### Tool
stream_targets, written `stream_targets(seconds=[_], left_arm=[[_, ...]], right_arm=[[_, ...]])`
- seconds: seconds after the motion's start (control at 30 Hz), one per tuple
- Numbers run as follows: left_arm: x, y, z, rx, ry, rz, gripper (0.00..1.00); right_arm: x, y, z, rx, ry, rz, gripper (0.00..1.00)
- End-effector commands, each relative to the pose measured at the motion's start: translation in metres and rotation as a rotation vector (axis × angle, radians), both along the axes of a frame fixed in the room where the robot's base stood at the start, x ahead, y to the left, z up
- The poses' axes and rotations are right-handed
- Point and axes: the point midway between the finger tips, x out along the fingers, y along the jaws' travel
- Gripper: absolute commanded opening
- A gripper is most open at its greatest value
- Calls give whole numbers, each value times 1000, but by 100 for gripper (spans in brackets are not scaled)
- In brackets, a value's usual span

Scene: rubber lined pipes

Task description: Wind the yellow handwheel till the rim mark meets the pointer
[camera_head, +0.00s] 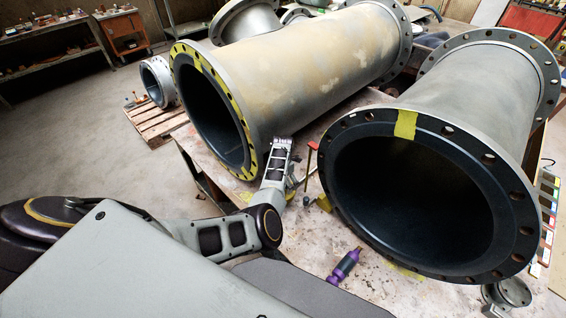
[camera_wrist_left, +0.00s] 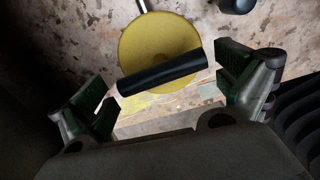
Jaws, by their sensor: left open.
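In the left wrist view a yellow disc, the handwheel (camera_wrist_left: 150,45), lies below my left gripper, with a black bar (camera_wrist_left: 165,74) slanting across it. My left gripper (camera_wrist_left: 168,88) is open, with one green-padded finger near each end of the bar. Clear gaps show between pads and bar. A thin grey rod (camera_wrist_left: 143,5) stands at the disc's far edge; I cannot tell if it is the pointer. No rim mark can be made out. In the head view my left arm reaches between the two pipes, and a small yellow patch (camera_head: 323,203) shows beside it. My right gripper is not in view.
A large flanged pipe with a yellow-marked rim (camera_head: 247,140) lies left of my arm. Another, with yellow tape (camera_head: 405,125) on its flange, lies close on the right. A purple bottle (camera_head: 344,266) lies on the stained tabletop in front. The gap between the pipes is narrow.

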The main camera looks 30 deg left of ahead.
Motion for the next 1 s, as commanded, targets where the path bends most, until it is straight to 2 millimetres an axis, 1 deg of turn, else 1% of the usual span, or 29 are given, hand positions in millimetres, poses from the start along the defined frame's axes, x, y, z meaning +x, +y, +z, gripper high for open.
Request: stream_targets(seconds=[1.0], left_arm=[[0,0,0,0,2,-546,100]], right_arm=[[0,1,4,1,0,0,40]])
